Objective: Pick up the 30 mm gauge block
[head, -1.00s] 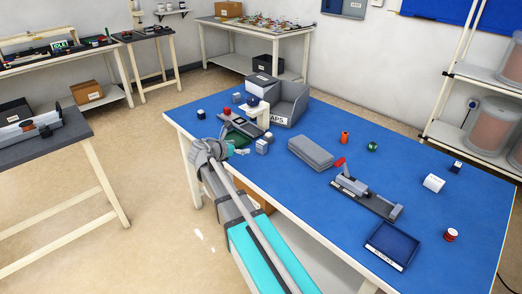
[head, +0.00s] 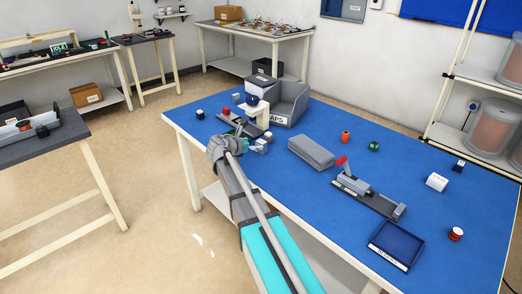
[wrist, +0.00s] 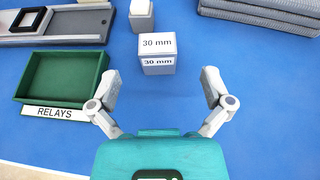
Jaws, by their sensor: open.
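The 30 mm gauge block (wrist: 157,61) is a pale grey block with "30 mm" on its top and front. In the wrist view it stands on the blue table just beyond my gripper (wrist: 162,84). The fingers are spread wide and empty, and the block lies ahead of the gap between them, not touched. In the head view the block (head: 261,148) shows small beside my gripper (head: 249,147), partly crowded by it.
A green RELAYS tray (wrist: 62,98) lies close to my left finger. Another pale block (wrist: 142,18) stands behind the gauge block. Dark grey stacked slabs (head: 311,151) lie to the right. A grey CAPS bin (head: 290,101) stands behind.

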